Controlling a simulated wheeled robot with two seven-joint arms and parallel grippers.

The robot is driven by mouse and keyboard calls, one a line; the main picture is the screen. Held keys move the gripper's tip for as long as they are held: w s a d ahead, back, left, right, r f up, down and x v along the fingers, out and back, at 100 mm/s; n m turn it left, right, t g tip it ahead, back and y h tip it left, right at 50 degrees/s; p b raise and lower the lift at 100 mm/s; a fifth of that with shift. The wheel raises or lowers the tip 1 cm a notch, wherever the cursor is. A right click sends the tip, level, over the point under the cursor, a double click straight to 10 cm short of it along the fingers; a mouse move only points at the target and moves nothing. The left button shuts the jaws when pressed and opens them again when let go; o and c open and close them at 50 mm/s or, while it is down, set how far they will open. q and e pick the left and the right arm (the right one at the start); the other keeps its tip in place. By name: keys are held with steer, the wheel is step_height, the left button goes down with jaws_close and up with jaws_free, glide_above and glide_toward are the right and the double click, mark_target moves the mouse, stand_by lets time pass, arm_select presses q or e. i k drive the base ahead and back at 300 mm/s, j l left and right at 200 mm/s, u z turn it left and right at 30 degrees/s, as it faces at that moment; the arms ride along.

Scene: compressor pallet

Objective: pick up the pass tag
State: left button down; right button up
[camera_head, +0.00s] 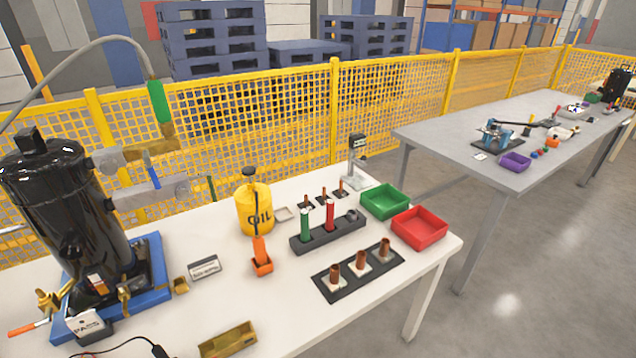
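A white tag (86,325) with dark letters that look like "PAS" stands tilted in a dark holder at the lower left of the head view. It is at the front of the blue base (155,265) under a black compressor (62,205). The end of its lettering is too small to read. Neither of my grippers shows in this view.
The white table (300,335) holds a brass tray (228,340), a grey label block (205,268), a yellow oil can (255,207), a green bin (385,201) and a red bin (419,228). A dark cable (125,345) lies near the tag. A yellow fence (290,125) stands behind.

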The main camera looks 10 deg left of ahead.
mark_target(87, 323)
steer(key=u, duration=2)
